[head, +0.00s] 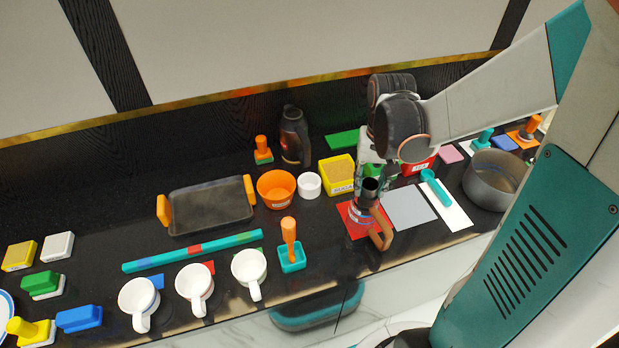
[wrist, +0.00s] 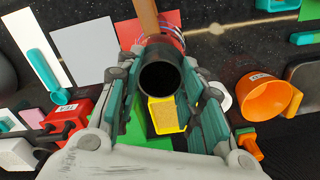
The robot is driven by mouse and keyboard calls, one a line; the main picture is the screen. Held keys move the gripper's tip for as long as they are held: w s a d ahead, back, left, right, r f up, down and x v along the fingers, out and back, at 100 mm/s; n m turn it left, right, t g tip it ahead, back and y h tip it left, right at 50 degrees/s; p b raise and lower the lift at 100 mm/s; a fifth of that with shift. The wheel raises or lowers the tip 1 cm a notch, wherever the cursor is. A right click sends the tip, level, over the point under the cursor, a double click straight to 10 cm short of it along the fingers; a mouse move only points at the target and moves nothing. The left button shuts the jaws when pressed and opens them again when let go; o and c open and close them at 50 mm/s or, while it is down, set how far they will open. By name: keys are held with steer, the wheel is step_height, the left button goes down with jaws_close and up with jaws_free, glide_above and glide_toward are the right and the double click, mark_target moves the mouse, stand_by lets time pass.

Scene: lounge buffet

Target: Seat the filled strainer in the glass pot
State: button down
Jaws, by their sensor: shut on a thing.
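My gripper (head: 369,178) is shut on a dark, round, open-topped strainer (head: 370,189). In the wrist view the strainer (wrist: 160,77) sits upright between the teal finger pads, and its inside is too dark to show any filling. The glass pot (head: 359,215) with a brown handle (head: 381,237) stands on a red mat (head: 346,226). In the head view the strainer is at the pot's mouth; I cannot tell whether its lower end is inside or just above. In the wrist view the strainer hides most of the pot, leaving the handle (wrist: 148,17) and some glass visible.
A yellow box (head: 338,179), a white cup (head: 309,185) and an orange bowl (head: 276,189) stand left of the pot. A grey mat (head: 409,207), a teal scoop (head: 437,188) and a metal pot (head: 491,184) are to its right. The counter's front edge is close.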

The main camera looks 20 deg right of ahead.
steer(key=shift+f+b, duration=0.9)
steer(key=shift+f, duration=0.2)
steer(key=c, duration=1)
jaws_free()
steer(key=shift+c, duration=1.4)
steer(key=shift+r, duration=0.1)
step_height(320, 180, up, 11)
steer(key=p, duration=0.9)
steer(key=shift+r, duration=0.2)
